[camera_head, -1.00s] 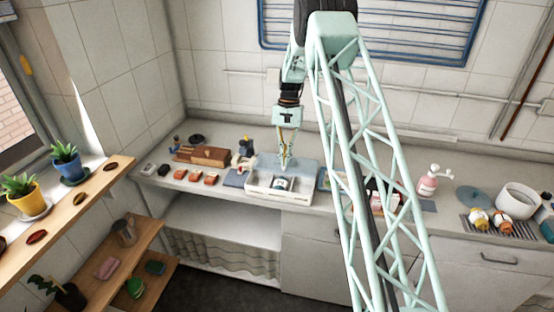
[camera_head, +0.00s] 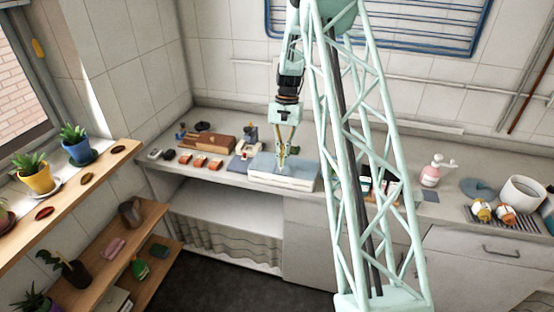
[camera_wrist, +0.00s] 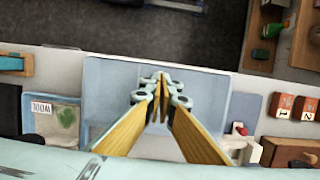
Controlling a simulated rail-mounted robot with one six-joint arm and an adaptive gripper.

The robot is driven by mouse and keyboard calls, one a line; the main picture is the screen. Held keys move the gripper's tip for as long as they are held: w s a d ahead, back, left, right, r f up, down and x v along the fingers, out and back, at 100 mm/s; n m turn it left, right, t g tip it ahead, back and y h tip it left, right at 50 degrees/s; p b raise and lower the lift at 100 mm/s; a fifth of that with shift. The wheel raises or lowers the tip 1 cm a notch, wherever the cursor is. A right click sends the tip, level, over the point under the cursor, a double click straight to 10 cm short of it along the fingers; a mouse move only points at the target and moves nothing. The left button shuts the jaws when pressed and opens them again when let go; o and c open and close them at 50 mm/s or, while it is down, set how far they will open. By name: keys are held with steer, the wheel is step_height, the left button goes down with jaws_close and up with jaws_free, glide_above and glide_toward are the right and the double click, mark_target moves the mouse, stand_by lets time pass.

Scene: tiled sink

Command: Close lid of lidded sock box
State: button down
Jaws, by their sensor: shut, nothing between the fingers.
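The lidded sock box (camera_head: 290,182) is a white box on the counter, in the middle of the head view. Its pale blue-grey lid (camera_head: 302,168) lies flat over the top, and the inside is hidden. In the wrist view the lid (camera_wrist: 205,90) shows as a pale blue panel below my fingers. My gripper (camera_head: 281,165) is over the lid, pointing down, with its fingertips together and nothing between them. In the wrist view my gripper (camera_wrist: 160,80) also shows shut, at or just above the lid. I cannot tell whether it touches.
Left of the box are orange blocks (camera_head: 200,161) and a brown wooden case (camera_head: 207,143). A pink soap bottle (camera_head: 432,175), a white pot (camera_head: 524,192) and jars on a rack (camera_head: 482,210) stand at the right. A card marked WOOL (camera_wrist: 42,108) lies beside the box.

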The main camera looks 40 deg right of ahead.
steer(key=shift+d+f, duration=0.1)
steer(key=shift+d, duration=0.05)
steer(key=shift+w+d+p, duration=0.35)
steer(key=shift+w+d, duration=0.6)
steer(key=shift+d, duration=0.1)
steer(key=shift+w+d+r, duration=0.25)
steer(key=shift+w+d, duration=0.15)
steer(key=shift+d, duration=0.1)
steer(key=v, duration=0.9)
steer(key=shift+r, duration=0.3)
steer(key=shift+g+y, duration=0.5)
steer(key=shift+y, duration=0.1)
steer(key=w+d, duration=0.1)
steer(key=w+d+b, duration=0.1)
steer(key=w+d, duration=0.1)
steer(key=shift+d+f, duration=0.1)
steer(key=shift+f, duration=0.25)
